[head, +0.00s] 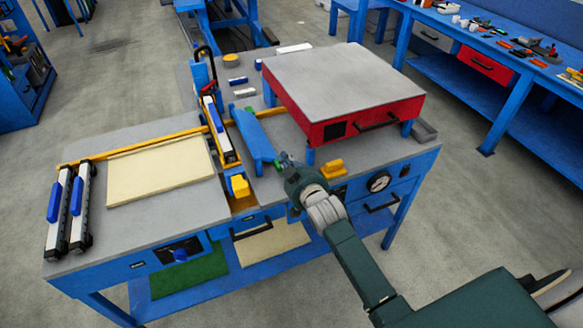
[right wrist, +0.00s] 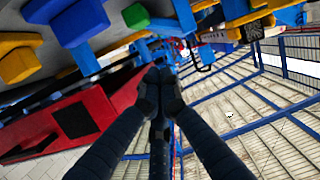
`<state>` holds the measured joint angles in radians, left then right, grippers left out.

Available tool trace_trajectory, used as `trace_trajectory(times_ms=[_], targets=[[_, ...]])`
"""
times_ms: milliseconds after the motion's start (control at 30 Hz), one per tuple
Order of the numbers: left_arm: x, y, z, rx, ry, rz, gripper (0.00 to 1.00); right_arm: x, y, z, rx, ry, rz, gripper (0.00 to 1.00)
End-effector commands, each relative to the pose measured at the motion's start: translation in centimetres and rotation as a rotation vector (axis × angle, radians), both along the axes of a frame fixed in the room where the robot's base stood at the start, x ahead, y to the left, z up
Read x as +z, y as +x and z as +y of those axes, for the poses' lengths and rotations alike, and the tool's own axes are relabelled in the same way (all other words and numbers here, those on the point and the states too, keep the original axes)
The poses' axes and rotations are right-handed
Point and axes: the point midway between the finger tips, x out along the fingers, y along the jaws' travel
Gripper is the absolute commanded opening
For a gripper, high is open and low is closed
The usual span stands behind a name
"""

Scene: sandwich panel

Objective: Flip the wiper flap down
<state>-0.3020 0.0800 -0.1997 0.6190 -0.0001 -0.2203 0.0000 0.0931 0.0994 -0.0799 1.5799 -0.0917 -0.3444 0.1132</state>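A long blue flap-like piece (head: 254,140) stands on the bench beside the yellow-edged rail, left of the red drawer unit; I take it for the wiper flap, but cannot be sure. My right gripper (head: 286,161) is at the bench's front part, just right of this piece's near end. In the right wrist view the fingertips of my right gripper (right wrist: 160,76) are drawn together, with nothing clearly held between them. I cannot tell whether the gripper touches the blue piece. My left gripper is not in view.
A red drawer unit (head: 340,85) with a grey top stands close right of the gripper. A yellow block (head: 332,168) and a gauge (head: 379,181) are nearby. A cream panel (head: 160,168) lies left, with two blue-handled rails (head: 69,205) beyond it.

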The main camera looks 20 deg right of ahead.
Motion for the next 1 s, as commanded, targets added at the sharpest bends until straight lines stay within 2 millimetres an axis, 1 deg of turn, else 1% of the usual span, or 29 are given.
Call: trace_trajectory(times_ms=[33, 100, 200, 333, 500, 900, 967, 1000], targets=[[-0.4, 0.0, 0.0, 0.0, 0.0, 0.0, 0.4, -0.1, -1.1, -0.1, 0.0, 0.0, 0.001, 0.0], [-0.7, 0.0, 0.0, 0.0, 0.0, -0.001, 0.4, 0.3, -2.2, -0.1, 0.0, 0.001, 0.001, 0.0], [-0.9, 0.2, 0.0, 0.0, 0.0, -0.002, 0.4, 0.6, -3.6, -0.1, 0.0, 0.001, 0.001, 0.0], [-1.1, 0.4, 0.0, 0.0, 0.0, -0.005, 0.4, 1.0, -4.7, -0.2, 0.0, 0.001, 0.001, 0.0], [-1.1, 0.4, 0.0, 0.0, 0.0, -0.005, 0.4, 1.3, -5.2, -0.2, 0.0, 0.001, 0.0, 0.0], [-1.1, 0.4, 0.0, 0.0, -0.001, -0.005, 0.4, 1.3, -5.1, -0.2, 0.0, 0.001, 0.0, 0.0], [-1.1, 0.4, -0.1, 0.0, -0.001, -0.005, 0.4, 1.1, -5.2, -0.2, 0.0, 0.0, 0.002, 0.0], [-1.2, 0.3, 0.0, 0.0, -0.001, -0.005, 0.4, 0.7, -5.2, -0.2, 0.0, 0.0, 0.008, 0.0]])
